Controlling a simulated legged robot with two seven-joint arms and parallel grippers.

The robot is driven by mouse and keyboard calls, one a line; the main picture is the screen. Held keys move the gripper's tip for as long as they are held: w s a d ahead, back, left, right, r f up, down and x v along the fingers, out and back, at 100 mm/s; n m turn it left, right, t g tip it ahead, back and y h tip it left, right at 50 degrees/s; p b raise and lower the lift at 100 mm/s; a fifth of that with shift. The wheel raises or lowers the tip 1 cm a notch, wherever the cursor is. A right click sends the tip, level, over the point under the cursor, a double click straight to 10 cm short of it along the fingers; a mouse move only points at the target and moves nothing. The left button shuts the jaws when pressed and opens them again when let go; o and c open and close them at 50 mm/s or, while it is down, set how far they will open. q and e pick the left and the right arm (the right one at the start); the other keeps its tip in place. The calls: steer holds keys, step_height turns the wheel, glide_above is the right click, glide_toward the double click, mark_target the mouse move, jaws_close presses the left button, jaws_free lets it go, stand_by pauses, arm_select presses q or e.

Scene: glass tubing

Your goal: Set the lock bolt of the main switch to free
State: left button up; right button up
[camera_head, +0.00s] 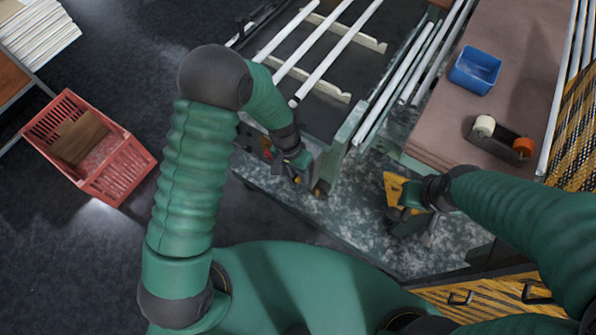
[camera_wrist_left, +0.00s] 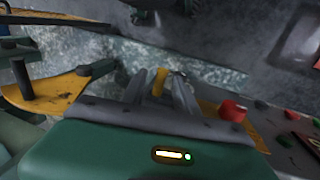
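My left gripper (camera_head: 300,178) reaches down to the near edge of the machine bed, beside a small control panel with a red part (camera_head: 267,153). In the left wrist view its two grey fingers (camera_wrist_left: 165,84) point away, close together. A small yellow piece (camera_wrist_left: 160,80) shows between their tips; it may be the lock bolt, but I cannot tell whether the fingers touch it. A red button (camera_wrist_left: 233,110) stands to their right on the panel. The main switch is not clearly made out. My right gripper (camera_head: 428,232) is over the speckled worktop, its fingers too small to read.
A yellow plate with black knobs (camera_wrist_left: 62,90) is left of the fingers in the wrist view. White glass tubes (camera_head: 335,50) lie on racks behind. A blue bin (camera_head: 475,70) and a tape dispenser (camera_head: 500,138) sit on the brown bench. A red crate (camera_head: 118,170) stands on the floor.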

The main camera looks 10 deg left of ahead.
arm_select(q)
steer(key=w+a+r, duration=0.1)
steer(key=a+r, duration=0.2)
steer(key=r, duration=1.3)
steer(key=shift+r, duration=0.25)
steer(key=shift+a, duration=0.1)
steer(key=s+a+n+t+y, duration=0.2)
steer(key=s+a+n+t, duration=0.1)
steer(key=s+a, duration=0.4)
steer(key=s+n, duration=0.1)
steer(key=s, duration=0.1)
steer(key=shift+s+r, duration=0.15)
steer(key=shift+s, duration=0.15)
steer(key=shift+s, duration=0.15)
steer(key=shift+a, duration=0.1)
